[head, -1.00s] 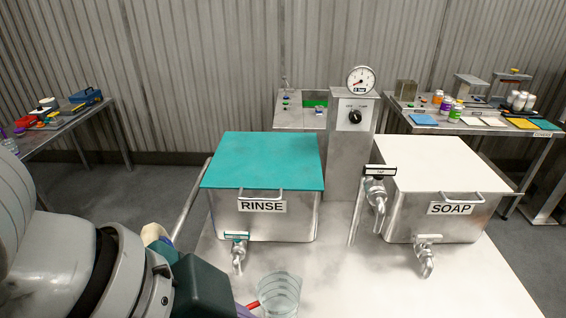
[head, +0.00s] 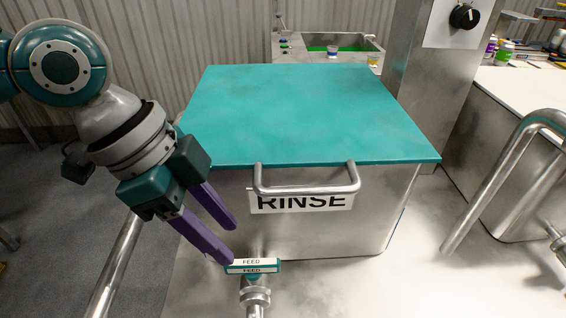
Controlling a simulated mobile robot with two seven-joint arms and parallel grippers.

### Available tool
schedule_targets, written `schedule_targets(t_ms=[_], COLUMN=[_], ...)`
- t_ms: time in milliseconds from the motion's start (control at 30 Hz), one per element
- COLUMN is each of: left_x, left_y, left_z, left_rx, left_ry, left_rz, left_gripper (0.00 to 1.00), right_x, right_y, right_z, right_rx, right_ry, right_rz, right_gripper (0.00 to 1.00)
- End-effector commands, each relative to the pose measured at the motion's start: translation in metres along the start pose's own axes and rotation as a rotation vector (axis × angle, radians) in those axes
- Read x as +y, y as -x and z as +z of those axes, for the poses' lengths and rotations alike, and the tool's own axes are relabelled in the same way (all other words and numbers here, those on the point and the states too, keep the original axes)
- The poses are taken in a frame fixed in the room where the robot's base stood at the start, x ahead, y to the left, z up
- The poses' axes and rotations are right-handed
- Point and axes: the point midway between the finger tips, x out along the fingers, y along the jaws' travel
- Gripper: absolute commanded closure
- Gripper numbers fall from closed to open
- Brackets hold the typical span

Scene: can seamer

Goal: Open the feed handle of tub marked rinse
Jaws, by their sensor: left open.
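The tub marked RINSE (head: 330,225) is a steel box with a teal lid (head: 300,110) and a bar handle (head: 308,190) above its label. Its feed handle (head: 265,266) is a teal and white bar marked FEED. It lies crosswise on top of the metal tap (head: 255,296) at the tub's lower front. My left gripper (head: 232,246) has purple fingers, spread apart and empty. The lower fingertip is at the left end of the feed handle; I cannot tell whether it touches. The other fingertip is higher, in front of the tub wall. My right gripper is not in view.
A bent metal pipe (head: 508,165) rises at the right, in front of the second tub with a white lid (head: 520,105). A steel column with a black knob (head: 464,17) stands behind. A metal rail (head: 118,262) runs at the left.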

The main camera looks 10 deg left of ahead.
Motion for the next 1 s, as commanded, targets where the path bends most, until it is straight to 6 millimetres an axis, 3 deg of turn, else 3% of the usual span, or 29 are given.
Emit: schedule_targets(t_ms=[100, 300, 700, 1000], left_x=[0.001, 0.000, 0.000, 0.000], left_y=[-0.027, -0.057, -0.068, -0.068], left_z=[0.000, 0.000, 0.000, 0.000], left_rx=[0.000, 0.000, 0.000, 0.000], left_ry=[0.000, 0.001, 0.000, 0.000], left_rz=[0.002, 0.000, -0.001, -0.001], left_gripper=[0.54, 0.54, 0.54, 0.86], right_x=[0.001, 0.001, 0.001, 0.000], right_y=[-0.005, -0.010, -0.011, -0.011], right_z=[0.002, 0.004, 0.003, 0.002], right_rx=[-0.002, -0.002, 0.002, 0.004], right_ry=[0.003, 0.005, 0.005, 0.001], right_rz=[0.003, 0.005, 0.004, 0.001], right_gripper=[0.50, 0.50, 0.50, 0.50])
